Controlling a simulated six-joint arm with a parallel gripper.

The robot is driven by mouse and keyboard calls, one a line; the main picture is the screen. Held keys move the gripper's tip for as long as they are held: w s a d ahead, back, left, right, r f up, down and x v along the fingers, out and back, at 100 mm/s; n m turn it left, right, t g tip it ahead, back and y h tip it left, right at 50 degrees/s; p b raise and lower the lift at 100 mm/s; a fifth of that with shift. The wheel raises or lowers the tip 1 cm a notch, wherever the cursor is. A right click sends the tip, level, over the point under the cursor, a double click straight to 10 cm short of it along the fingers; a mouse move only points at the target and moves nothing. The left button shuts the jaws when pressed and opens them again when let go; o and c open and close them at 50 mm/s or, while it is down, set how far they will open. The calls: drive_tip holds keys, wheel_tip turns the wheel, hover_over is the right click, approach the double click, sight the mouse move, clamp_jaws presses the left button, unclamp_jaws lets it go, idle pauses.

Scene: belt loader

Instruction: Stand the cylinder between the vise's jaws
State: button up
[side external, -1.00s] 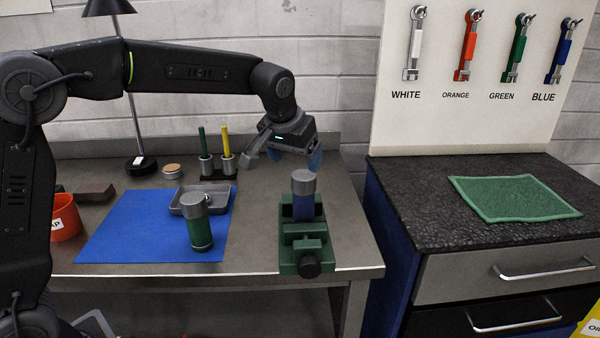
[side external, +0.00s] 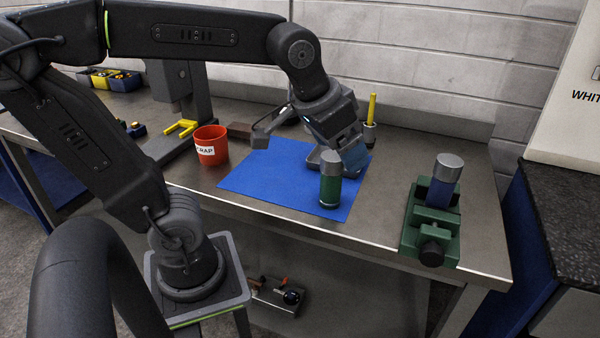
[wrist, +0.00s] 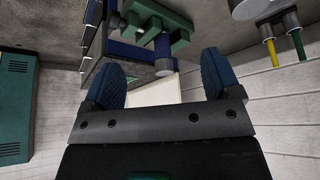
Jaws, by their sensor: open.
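A blue cylinder with a grey cap (side external: 446,178) stands upright between the jaws of the green vise (side external: 416,238) at the bench's right end. Both also show in the wrist view, the blue cylinder (wrist: 163,48) and the vise (wrist: 140,12). A green cylinder with a grey cap (side external: 330,185) stands upright on the blue mat (side external: 262,180). My gripper (side external: 352,158) is over the mat's right part, just behind the green cylinder and left of the vise. Its two blue fingers are spread apart with nothing between them, as the wrist view (wrist: 162,80) shows.
A yellow marker (side external: 372,106) stands in a holder behind. A red scrap cup (side external: 211,145) and a yellow fork-shaped piece (side external: 182,128) are to the left. Bare bench lies between mat and vise.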

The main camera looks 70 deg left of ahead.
drive_tip(key=s+f, duration=0.4)
drive_tip(key=s, duration=0.3)
drive_tip(key=shift+m, duration=0.3)
